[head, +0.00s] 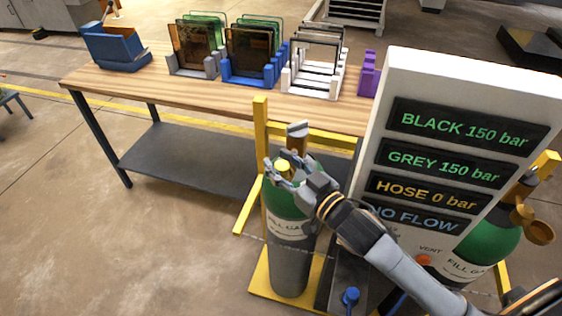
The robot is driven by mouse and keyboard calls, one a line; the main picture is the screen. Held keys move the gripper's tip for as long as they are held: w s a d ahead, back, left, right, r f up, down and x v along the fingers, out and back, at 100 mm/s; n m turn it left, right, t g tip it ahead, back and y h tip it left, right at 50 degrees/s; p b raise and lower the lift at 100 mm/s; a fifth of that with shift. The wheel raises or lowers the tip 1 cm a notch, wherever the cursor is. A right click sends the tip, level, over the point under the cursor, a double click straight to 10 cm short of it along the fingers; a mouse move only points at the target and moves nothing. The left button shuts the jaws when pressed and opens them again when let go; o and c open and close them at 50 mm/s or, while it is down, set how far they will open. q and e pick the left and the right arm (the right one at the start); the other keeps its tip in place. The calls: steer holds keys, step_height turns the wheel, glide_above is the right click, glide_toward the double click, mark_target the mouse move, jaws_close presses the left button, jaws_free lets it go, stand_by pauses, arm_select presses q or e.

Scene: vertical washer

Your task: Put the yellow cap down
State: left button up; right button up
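The yellow cap (283,165) is between the fingers of my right gripper (284,174), which look closed around it. The gripper is over the top of the left gas cylinder (291,255), which has a green shoulder and grey body. The fingers hide part of the cap and cylinder top, so I cannot tell whether the cap touches the cylinder. My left gripper is not in view.
A white panel (470,90) reads black 150 bar, grey 150 bar, hose 0 bar, no flow. A second green cylinder (490,243) stands at right. Yellow frame posts (261,135) flank the left cylinder. The wooden bench (130,85) behind holds racks and a blue bin (116,48).

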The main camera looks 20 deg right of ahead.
stand_by(0.3)
steer(key=shift+b+v, duration=1.5)
steer(key=shift+v, duration=4.55)
